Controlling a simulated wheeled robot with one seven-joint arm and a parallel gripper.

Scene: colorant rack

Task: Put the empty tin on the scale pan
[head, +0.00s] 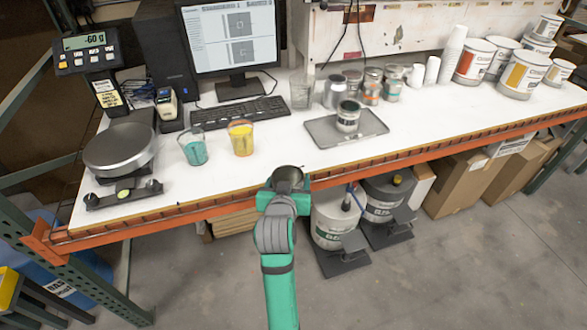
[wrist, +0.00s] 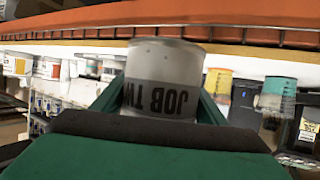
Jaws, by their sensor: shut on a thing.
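My gripper (head: 285,190) is in front of the bench's orange front edge, between the bench and my base. It is shut on an open-topped tin (head: 288,175), whose dark inside shows from above in the head view. In the wrist view the tin (wrist: 165,78) is grey with a dark label band reading "JOB TIN", upside down in that picture, between the green fingers. The scale (head: 122,148) stands at the bench's left end with a bare round dark pan (head: 119,150). Its display (head: 84,41) reads -60 g. The tin is apart from the pan.
Cups of teal (head: 193,148) and yellow (head: 241,138) liquid stand right of the scale. A keyboard (head: 239,112), monitor (head: 229,36) and grey tray (head: 346,128) with a can stand behind. Large pails (head: 335,217) stand below the bench.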

